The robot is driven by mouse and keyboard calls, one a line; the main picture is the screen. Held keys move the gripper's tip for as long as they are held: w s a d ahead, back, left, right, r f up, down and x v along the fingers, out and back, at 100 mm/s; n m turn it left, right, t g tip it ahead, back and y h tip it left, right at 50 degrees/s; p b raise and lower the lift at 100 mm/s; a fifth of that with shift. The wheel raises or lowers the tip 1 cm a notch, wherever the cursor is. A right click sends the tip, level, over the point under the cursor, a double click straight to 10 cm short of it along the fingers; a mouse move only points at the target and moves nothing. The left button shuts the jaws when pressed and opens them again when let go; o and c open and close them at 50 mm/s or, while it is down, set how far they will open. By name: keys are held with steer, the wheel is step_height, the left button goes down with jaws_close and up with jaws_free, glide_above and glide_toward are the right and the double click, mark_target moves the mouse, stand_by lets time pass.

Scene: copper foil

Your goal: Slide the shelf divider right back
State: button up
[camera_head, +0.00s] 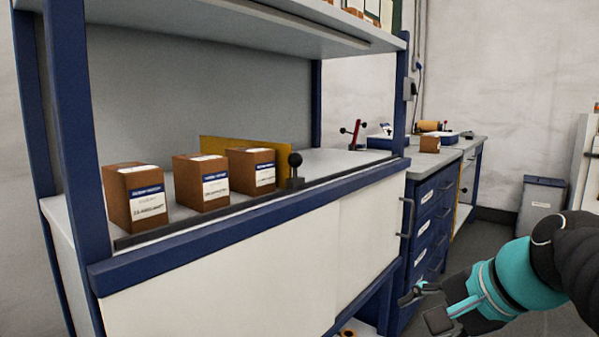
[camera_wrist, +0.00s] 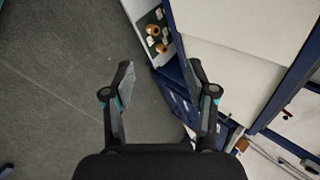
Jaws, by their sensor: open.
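The shelf divider (camera_head: 272,154) is a yellow upright panel standing on the grey shelf in the head view. It is partly hidden behind the boxes. A black ball-topped knob (camera_head: 295,161) stands at its front right end, close to the shelf's front edge. My gripper (camera_head: 424,306) is at the lower right of the head view, in front of the bench and well apart from the divider. In the wrist view my gripper (camera_wrist: 160,82) is open with nothing between its fingers, above the floor. The divider does not show in the wrist view.
Brown boxes (camera_head: 134,198), (camera_head: 202,183) and (camera_head: 252,171) stand left of the knob. The shelf (camera_head: 335,160) is clear just right of it. A blue rail (camera_head: 250,217) runs along the front, and a blue post (camera_head: 75,130) rises at the left. Blue drawers (camera_head: 432,220) stand at right.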

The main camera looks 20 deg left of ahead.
steer(key=w+a+r+m+y+b, duration=0.3)
steer(key=w+a+r+m+y, duration=0.3)
steer(key=w+a+r, duration=0.3)
steer(key=m+g+y+b, duration=0.2)
steer(key=m+y, duration=0.1)
steer(key=y, duration=0.2)
glide_toward(294, 160)
steer(key=w+a, duration=0.1)
steer(key=a, duration=0.2)
steer(key=w+a, duration=0.1)
steer(key=a, duration=0.2)
steer(key=w+a, duration=0.1)
steer(key=a, duration=0.3)
steer(key=shift+w+a+f, duration=0.1)
steer(key=shift+w+f, duration=0.1)
steer(key=shift+f, duration=0.1)
jaws_close()
